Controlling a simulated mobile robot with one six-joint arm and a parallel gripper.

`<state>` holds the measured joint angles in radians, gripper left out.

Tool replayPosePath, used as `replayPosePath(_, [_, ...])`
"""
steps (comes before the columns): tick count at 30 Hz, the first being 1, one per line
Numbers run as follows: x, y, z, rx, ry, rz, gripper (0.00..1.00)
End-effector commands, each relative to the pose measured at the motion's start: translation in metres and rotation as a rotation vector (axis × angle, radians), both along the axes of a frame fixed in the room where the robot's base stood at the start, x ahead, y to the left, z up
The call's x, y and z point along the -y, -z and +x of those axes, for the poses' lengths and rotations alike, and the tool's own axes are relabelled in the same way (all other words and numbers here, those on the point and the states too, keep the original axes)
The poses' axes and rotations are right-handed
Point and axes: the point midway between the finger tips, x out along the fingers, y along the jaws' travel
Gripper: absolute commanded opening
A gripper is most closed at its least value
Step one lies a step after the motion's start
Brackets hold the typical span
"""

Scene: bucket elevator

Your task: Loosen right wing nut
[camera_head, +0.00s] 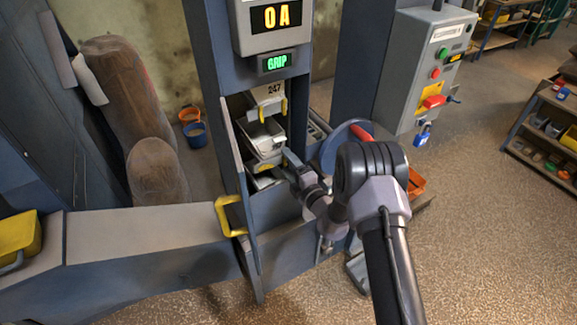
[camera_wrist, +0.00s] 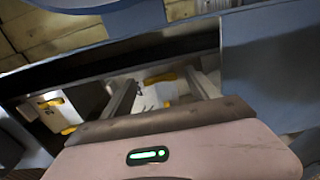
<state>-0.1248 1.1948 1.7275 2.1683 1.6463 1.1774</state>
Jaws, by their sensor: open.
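Grey buckets sit in the open bay of the blue elevator leg. The upper bucket (camera_head: 266,95) bears the number 247 and has a yellow piece (camera_head: 262,116) at its left and another yellow piece (camera_head: 284,107) at its right. These may be wing nuts; they are too small to be sure. My gripper (camera_head: 290,163) is at the right side of the bay, by the lower bucket (camera_head: 262,146). In the wrist view my gripper (camera_wrist: 162,93) is open, with a yellow piece (camera_wrist: 160,78) beyond and between its fingers. I cannot tell whether this is the right wing nut.
A display (camera_head: 276,17) reading "0A" and a green "GRIP" sign (camera_head: 275,63) are above the bay. A yellow handle (camera_head: 229,215) sticks out at lower left. A grey control box (camera_head: 425,65) stands to the right.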

Motion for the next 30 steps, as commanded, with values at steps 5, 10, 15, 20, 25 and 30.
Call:
replayPosePath(5, [0.0000, -0.0001, -0.0001, 0.000, 0.000, 0.000, 0.69])
replayPosePath(10, [0.0001, -0.0001, -0.0003, 0.000, 0.000, 0.000, 0.36])
replayPosePath(15, [0.0001, 0.0000, -0.0004, 0.000, 0.000, -0.001, 0.07])
replayPosePath(20, [0.0002, 0.0002, -0.0005, 0.006, -0.001, -0.011, 0.07])
replayPosePath(25, [0.0002, 0.0005, -0.0005, 0.038, -0.001, -0.059, 0.07])
replayPosePath(30, [0.0001, 0.0007, -0.0004, 0.105, -0.001, -0.155, 0.07])
